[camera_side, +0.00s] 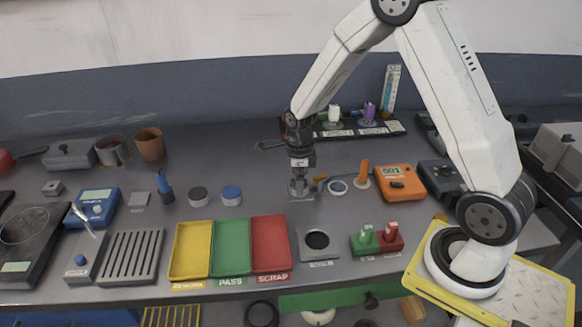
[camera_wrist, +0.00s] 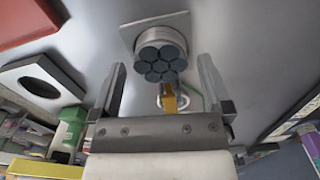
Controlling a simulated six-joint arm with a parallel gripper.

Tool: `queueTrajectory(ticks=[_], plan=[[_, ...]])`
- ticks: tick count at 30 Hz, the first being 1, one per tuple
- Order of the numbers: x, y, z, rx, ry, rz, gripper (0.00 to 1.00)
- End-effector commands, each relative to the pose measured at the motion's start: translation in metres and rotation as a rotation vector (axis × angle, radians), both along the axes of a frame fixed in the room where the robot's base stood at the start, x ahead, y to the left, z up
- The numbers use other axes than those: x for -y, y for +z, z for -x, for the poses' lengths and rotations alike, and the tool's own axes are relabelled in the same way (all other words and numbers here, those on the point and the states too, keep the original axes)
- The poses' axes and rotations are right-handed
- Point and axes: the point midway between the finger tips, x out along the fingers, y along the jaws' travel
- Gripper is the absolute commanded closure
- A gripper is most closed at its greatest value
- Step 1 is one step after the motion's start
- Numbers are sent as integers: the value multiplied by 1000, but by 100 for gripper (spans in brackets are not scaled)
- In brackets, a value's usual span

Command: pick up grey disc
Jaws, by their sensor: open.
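A short round silver holder (camera_wrist: 150,38) stands on that plate beyond the fingertips. Several dark grey round faces (camera_wrist: 160,62) are packed together at its near end, lying between the lines of the fingers. They look like grey discs, but I cannot tell them apart as single pieces. A grey-topped round pot (camera_side: 198,195) stands farther left.
Yellow (camera_side: 190,250), green (camera_side: 231,248) and red (camera_side: 270,243) trays lie front left of the gripper. A block with a round dark hole (camera_side: 317,241) lies in front.

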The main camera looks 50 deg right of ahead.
Motion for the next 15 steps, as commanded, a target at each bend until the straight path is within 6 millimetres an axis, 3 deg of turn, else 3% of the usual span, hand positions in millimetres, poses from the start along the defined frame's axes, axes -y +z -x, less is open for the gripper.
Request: queueTrajectory(ticks=[6,15], plan=[[0,-13,0,1,0,1,0],[0,-14,0,1,0,0,0]])
